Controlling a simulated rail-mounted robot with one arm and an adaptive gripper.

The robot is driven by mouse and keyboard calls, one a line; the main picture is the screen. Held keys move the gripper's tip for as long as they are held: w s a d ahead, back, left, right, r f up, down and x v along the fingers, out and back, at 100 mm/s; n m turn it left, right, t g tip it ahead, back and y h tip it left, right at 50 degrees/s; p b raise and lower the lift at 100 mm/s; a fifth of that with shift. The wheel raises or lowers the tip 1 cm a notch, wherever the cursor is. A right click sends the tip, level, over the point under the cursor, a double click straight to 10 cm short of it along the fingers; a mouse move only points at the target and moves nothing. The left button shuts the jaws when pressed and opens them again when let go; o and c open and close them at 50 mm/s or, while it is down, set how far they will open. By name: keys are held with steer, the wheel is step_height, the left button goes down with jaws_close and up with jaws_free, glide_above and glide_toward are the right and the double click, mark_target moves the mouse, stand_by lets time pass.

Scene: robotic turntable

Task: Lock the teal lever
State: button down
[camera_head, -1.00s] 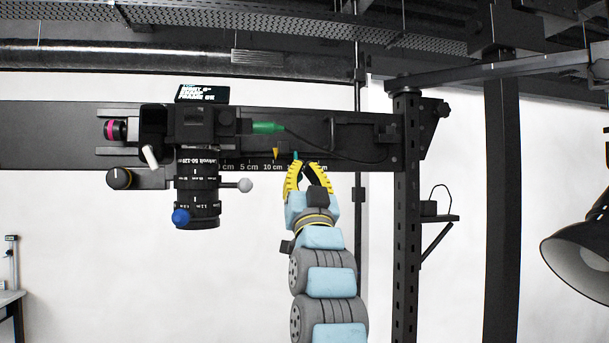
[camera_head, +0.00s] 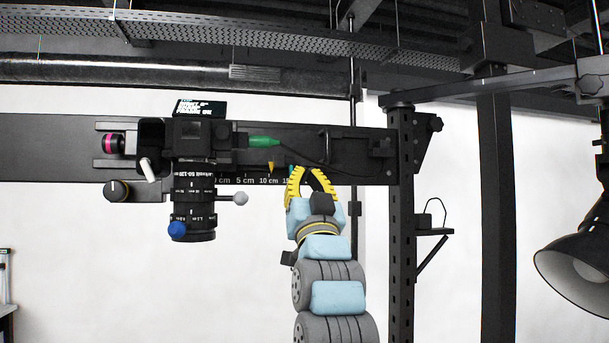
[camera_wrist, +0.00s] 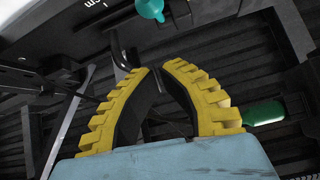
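The teal lever (camera_head: 291,168) shows in the head view as a small teal tip at the lower edge of the black rail, mostly hidden beside my fingertips. In the wrist view a rounded teal knob (camera_wrist: 150,8) is cut by the top edge, just beyond my fingertips. My gripper (camera_head: 308,170) points up at the rail with yellow ribbed fingers. In the wrist view my gripper (camera_wrist: 158,69) has a narrow gap between its tips and nothing held in it. The fingers look apart from the knob.
A green connector (camera_head: 264,141) with a black cable runs along the rail (camera_head: 70,135); it also shows in the wrist view (camera_wrist: 262,113). A lens (camera_head: 194,200) with a blue knob hangs left of my gripper. A yellow pointer (camera_head: 271,166) marks the scale. A black post (camera_head: 401,240) stands right.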

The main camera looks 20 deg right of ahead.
steer(key=b+v, duration=0.1)
steer(key=v, duration=0.6)
steer(key=shift+w+f, duration=0.25)
steer(key=shift+f, duration=0.05)
